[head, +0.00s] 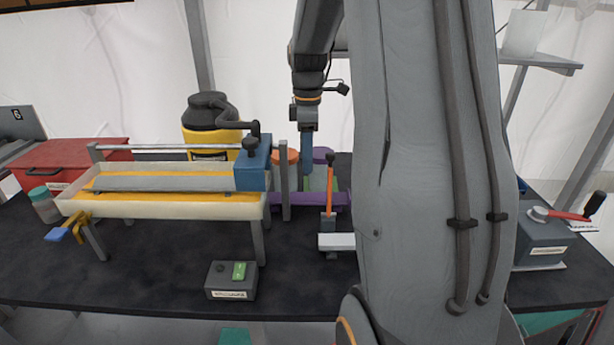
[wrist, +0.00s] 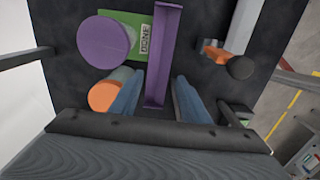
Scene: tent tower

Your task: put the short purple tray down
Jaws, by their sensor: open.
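The short purple tray (wrist: 165,50) lies on the dark table, along the edge of a green mat (wrist: 146,26) labelled DONE. I cannot tell whether it rests partly on the mat. In the head view the tray (head: 332,200) shows low behind the bench's front parts, partly hidden by an orange-handled tool and my arm. My gripper (wrist: 160,78) is open, with one blue finger on each side of the tray's near end and gaps visible between. In the head view my gripper (head: 307,168) points down at the tray and mat.
A purple cylinder (wrist: 104,41) stands on the mat's left part, with an orange-topped cylinder (wrist: 103,96) close by the left finger. An orange-handled tool (head: 329,190) stands to the right. The long sluice trough (head: 170,206) with its blue block (head: 252,170) is left.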

